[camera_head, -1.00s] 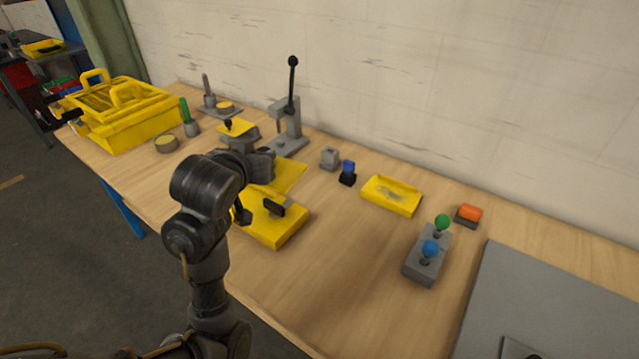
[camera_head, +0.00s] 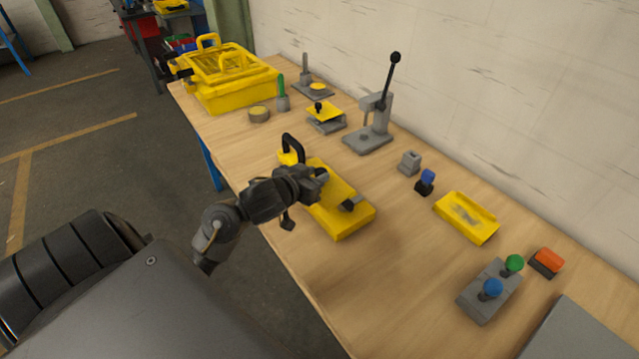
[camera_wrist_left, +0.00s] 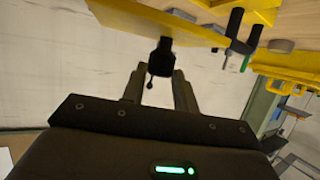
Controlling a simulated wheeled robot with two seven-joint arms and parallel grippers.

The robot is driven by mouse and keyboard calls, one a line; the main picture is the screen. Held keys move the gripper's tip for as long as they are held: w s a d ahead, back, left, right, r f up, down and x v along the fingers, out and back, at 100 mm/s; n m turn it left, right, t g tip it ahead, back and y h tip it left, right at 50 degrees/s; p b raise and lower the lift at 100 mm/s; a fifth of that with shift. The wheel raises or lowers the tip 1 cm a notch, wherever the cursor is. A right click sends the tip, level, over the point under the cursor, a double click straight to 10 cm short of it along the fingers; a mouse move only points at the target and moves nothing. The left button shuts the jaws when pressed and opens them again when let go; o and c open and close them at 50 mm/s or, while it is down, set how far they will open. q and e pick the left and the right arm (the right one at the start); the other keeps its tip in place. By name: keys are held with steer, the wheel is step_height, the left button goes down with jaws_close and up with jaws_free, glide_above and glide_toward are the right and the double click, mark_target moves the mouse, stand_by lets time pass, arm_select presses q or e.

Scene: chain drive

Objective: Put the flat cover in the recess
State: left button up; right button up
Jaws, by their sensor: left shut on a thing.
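My left gripper (camera_head: 318,176) is over a long yellow piece (camera_head: 342,222) near the table's front edge. In the left wrist view the fingers (camera_wrist_left: 160,78) are shut on a black grip (camera_wrist_left: 161,52) beside a flat yellow plate (camera_wrist_left: 165,22). The gripper hides the middle of the yellow piece, so I cannot tell whether plate and piece are apart. A black loop handle (camera_head: 292,146) stands at its far end and a dark knob (camera_head: 353,203) at its near end. A small yellow plate with a black knob (camera_head: 323,110) sits on a grey stand. My right gripper is out of view.
A grey lever press (camera_head: 370,138) stands behind the yellow piece. A shallow yellow tray (camera_head: 481,231), a blue-topped part (camera_head: 426,180) and a grey two-knob box (camera_head: 487,300) stand to the right. A yellow crate (camera_head: 225,95) is at the far left. Bare tabletop lies right of the yellow piece.

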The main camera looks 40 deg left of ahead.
arm_select(q)
steer(key=shift+s+a+r+m+h, duration=0.1)
steer(key=shift+a+r+m+h, duration=0.1)
steer(key=shift+m+h, duration=0.1)
steer(key=shift+w+d+r+m+h, duration=0.1)
steer(key=shift+w+d+m+h, duration=0.1)
steer(key=shift+d, duration=0.25)
steer(key=shift+w+d+r+m+h, duration=0.1)
steer(key=shift+d+h, duration=0.1)
steer(key=shift+d, duration=0.25)
steer(key=w+a+f+b, duration=0.1)
steer(key=w+a+f, duration=0.4)
steer(key=w+a, duration=0.1)
steer(key=shift+w+a, duration=0.25)
steer(key=shift+a, duration=0.35)
steer(key=w+a+f, duration=0.1)
steer(key=a+f, duration=0.1)
steer(key=f, duration=0.1)
steer(key=w+a+f, duration=0.1)
steer(key=shift+w+f+b, duration=0.3)
jaws_close()
steer(key=shift+f, duration=0.2)
steer(key=shift+w+a+f, duration=0.1)
steer(key=shift+f, duration=1.45)
steer(key=o, duration=1.1)
jaws_free()
steer(key=shift+f, duration=0.15)
steer(key=shift+c, duration=0.2)
